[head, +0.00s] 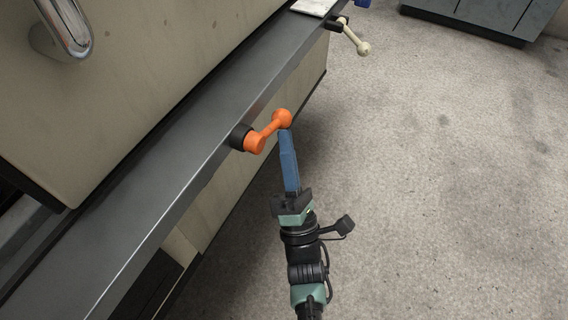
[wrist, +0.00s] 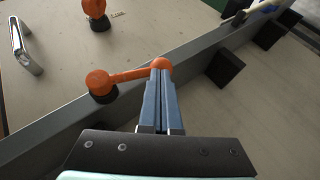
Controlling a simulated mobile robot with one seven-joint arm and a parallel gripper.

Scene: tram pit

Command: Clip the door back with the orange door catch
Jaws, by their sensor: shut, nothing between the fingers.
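The orange door catch (head: 268,131) is a crank-shaped lever with a round knob, on a black base at the edge of a grey metal ledge. It also shows in the wrist view (wrist: 128,75). My gripper (head: 285,133) has its blue fingers shut with nothing between them. Its tips are at the catch's knob end, close against it; I cannot tell whether they touch. In the wrist view the fingertips (wrist: 161,76) overlap part of the knob. A beige panel, seemingly the door (head: 130,70), carries a metal handle (head: 65,28).
A cream lever (head: 352,38) sits farther along the ledge (head: 190,140). Another orange knob (wrist: 95,10) on a dark base stands by a small label in the wrist view. A grey cabinet (head: 470,15) is at the back. The concrete floor (head: 450,180) at right is clear.

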